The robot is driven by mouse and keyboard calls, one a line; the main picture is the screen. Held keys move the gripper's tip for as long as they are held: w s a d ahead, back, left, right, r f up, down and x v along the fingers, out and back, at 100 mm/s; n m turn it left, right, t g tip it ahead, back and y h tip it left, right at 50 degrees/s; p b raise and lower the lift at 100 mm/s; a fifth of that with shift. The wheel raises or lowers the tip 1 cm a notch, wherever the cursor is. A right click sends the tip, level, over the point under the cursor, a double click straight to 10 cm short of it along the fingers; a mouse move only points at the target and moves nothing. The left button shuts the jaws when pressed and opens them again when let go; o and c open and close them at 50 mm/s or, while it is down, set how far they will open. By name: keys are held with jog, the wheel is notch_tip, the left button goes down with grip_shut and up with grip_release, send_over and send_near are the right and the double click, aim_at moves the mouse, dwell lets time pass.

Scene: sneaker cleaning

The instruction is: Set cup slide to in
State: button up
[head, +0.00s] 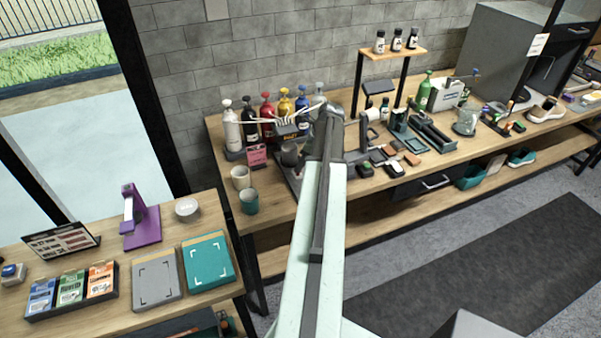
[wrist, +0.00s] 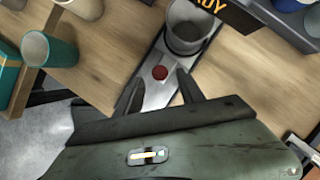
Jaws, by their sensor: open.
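The cup slide (wrist: 150,92) is a pale metal strip with a red round knob (wrist: 160,72) on it in the wrist view. A grey cup (wrist: 188,28) stands at its far end, under a black unit with orange lettering (wrist: 228,12). My gripper (wrist: 162,86) is open, with its two dark fingers on either side of the strip near the knob. I cannot tell whether they touch it. In the head view the grey cup (head: 290,155) shows left of my arm, below a row of colored bottles (head: 267,112). My arm hides part of that area.
A beige cup (head: 240,177) and a teal cup (head: 249,201) stand left of the slide; the teal one also shows in the wrist view (wrist: 62,52). Brushes and blocks (head: 390,150) crowd the bench on the right. The front bench edge is close.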

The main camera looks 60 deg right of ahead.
jog(key=b+x, duration=0.1)
jog(key=x, duration=0.2)
jog(key=shift+f+b, duration=0.1)
jog(key=shift+b, duration=0.2)
grip_shut()
dwell(1.1)
